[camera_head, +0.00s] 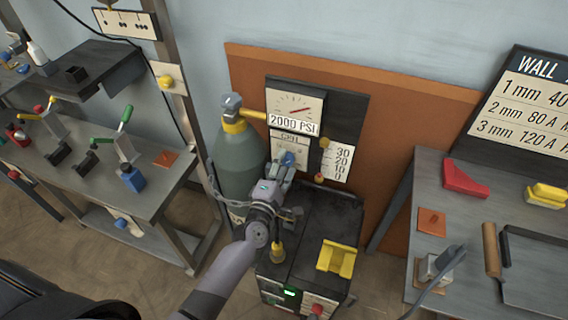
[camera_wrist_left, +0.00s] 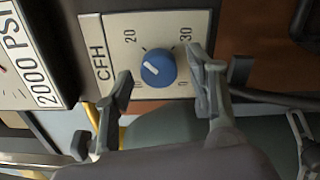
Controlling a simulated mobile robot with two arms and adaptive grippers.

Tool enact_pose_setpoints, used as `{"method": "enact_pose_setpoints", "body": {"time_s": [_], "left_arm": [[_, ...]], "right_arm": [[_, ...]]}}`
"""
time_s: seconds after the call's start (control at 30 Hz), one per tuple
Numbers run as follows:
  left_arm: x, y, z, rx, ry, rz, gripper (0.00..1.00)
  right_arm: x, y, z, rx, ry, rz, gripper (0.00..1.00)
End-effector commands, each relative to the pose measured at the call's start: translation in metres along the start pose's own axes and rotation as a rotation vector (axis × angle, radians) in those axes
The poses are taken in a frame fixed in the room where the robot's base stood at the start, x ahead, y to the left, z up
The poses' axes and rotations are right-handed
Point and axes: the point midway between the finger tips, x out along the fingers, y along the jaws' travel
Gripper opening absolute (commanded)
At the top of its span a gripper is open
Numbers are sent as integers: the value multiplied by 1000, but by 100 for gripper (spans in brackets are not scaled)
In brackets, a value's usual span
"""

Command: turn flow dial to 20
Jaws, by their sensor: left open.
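The blue flow dial (camera_wrist_left: 158,68) sits on a pale plate marked CFH (camera_wrist_left: 102,62). In the left wrist view its short white mark points up-left, on the side of the 20; the exact reading is unclear. The numerals 20, 30 and 0 show; another is partly hidden by a finger. My left gripper (camera_wrist_left: 163,88) is open, its fingers apart on either side of the dial's lower area; contact is not visible. In the head view the gripper (camera_head: 283,170) is just below the dial (camera_head: 289,158). A red ball (camera_head: 319,178) sits low beside the 30-to-0 scale (camera_head: 340,162). My right gripper is not in view.
A green gas cylinder (camera_head: 238,165) stands left of the panel, with a 2000 PSI gauge (camera_head: 295,110) above the dial. A dark machine (camera_head: 318,215) with a yellow holder (camera_head: 337,258) is below. Workbenches stand left (camera_head: 100,190) and right (camera_head: 480,215).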

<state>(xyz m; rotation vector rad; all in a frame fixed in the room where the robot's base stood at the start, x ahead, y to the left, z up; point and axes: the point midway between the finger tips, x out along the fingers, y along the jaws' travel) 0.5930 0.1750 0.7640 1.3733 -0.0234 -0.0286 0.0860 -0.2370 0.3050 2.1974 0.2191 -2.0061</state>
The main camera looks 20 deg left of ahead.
Motion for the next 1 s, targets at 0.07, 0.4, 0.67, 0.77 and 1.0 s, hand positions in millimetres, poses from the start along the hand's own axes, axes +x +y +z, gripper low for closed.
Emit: {"method": "enact_pose_setpoints", "body": {"time_s": [0.07, 0.4, 0.67, 0.77, 1.0], "left_arm": [[-14, -1, 0, 0, 1, -3, 51], [-85, -2, 0, 3, 0, -4, 51], [-111, -1, 0, 1, 0, -2, 51], [-112, -1, 0, 1, 0, -2, 51], [-112, 0, 0, 0, 0, -1, 51]], "right_arm": [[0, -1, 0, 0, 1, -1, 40], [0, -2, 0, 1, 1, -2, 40], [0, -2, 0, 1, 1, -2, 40], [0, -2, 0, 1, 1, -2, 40], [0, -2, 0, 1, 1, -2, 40]]}}
